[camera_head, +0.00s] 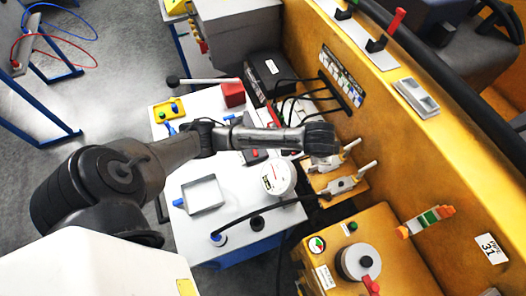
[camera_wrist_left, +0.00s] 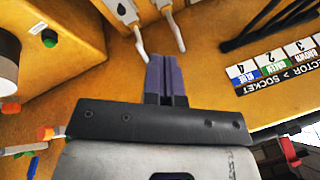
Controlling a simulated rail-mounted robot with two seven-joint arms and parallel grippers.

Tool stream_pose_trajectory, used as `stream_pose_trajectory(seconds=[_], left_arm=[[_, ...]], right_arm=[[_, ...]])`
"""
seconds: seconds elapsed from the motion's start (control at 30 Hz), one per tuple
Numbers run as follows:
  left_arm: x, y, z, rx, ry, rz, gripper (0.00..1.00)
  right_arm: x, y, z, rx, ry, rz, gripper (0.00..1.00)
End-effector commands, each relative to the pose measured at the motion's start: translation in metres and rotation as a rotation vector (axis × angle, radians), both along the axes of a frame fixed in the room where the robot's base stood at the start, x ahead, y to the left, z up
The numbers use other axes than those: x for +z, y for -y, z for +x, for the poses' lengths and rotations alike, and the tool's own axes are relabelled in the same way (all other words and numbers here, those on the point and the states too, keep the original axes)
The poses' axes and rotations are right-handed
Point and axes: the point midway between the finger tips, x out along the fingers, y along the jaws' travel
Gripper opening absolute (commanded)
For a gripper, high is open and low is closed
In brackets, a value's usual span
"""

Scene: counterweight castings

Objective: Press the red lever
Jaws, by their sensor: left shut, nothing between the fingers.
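A red lever (camera_head: 397,21) stands up from a black base on the pale strip along the top of the yellow housing, at the upper right of the head view. A red handle on a dark base also shows at the lower right of the left wrist view (camera_wrist_left: 290,152) and looks like the same lever. My left arm reaches across the white table to the yellow housing. My left gripper (camera_wrist_left: 168,82) is shut and empty, close to two pale-handled levers. In the head view its fingers are mostly hidden by the wrist. My right gripper is not in view.
Two pale-handled toggle clamps (camera_head: 345,184) sit on the yellow ledge below my wrist. A second red handle (camera_head: 370,285) is by a grey cylinder at the bottom. A colored label card (camera_wrist_left: 285,65) and black cables (camera_wrist_left: 265,25) lie beside the gripper. The table holds a tray (camera_head: 203,195).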

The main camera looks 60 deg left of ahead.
Motion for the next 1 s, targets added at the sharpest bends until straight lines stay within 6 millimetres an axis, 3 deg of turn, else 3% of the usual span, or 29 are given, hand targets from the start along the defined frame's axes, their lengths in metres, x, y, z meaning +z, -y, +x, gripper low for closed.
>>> stream_pose_trajectory(seconds=[0.03, 0.17, 0.3, 0.4, 0.6, 1.0], left_arm=[[-0.018, -0.022, 0.011, 0.022, -0.048, 0.038, 0.0], [-0.047, -0.077, 0.02, 0.106, -0.222, 0.085, 0.0], [-0.072, -0.127, 0.012, 0.216, -0.406, 0.084, 0.0], [-0.085, -0.152, 0.0, 0.29, -0.52, 0.062, 0.0], [-0.099, -0.172, -0.022, 0.38, -0.675, 0.002, 0.0], [-0.104, -0.174, -0.03, 0.409, -0.735, -0.03, 0.0]], right_arm=[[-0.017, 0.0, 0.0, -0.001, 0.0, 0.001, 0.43], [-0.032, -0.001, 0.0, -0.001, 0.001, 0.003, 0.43], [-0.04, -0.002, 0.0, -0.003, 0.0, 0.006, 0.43], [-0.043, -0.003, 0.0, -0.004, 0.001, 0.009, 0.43], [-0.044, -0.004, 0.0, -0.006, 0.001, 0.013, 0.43], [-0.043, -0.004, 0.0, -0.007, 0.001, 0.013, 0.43]])
